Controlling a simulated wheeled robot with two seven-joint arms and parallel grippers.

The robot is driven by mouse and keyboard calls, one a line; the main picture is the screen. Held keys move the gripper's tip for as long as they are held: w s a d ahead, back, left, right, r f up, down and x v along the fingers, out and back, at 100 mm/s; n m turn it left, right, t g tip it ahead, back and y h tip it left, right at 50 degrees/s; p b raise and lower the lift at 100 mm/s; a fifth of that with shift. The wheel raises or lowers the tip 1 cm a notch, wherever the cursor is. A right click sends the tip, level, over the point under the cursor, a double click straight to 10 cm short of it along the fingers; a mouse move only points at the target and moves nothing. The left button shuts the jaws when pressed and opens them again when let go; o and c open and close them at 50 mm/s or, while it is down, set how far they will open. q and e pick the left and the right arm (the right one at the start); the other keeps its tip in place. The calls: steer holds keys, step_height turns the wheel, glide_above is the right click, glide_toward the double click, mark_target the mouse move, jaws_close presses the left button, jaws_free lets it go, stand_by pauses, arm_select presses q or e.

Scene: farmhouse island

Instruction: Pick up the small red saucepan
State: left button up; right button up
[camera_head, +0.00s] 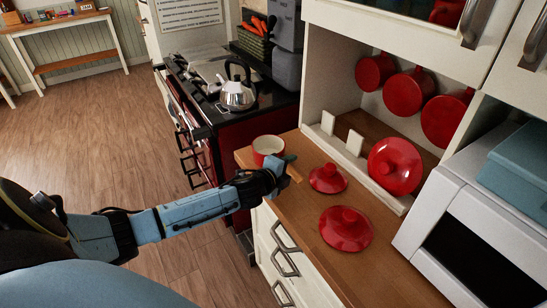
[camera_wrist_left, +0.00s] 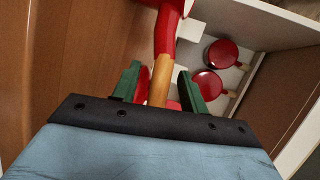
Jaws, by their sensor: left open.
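The small red saucepan (camera_head: 262,154) with a pale inside stands upright on the wooden counter near its far left corner. In the left wrist view its red handle base (camera_wrist_left: 166,35) runs into a wooden grip (camera_wrist_left: 161,75). My left gripper (camera_head: 288,168) is beside the saucepan on its near side. In the left wrist view the green fingertips of my left gripper (camera_wrist_left: 158,84) are apart, one on each side of the wooden grip. I cannot tell whether they touch it. The right gripper is not in view.
Two red lids (camera_head: 345,229) (camera_head: 328,179) lie on the counter (camera_head: 385,277), and another lid (camera_head: 394,166) leans in a white rack. Red pans (camera_head: 409,93) hang behind. A kettle (camera_head: 238,95) stands on the stove at the back. A white appliance (camera_head: 480,225) bounds the right.

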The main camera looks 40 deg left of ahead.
arm_select(q)
steer(key=shift+c, duration=0.2)
jaws_close()
steer(key=shift+r, duration=0.2)
step_height(320, 180, up, 10)
steer(key=shift+f+p, duration=0.1)
steer(key=shift+p, duration=0.7)
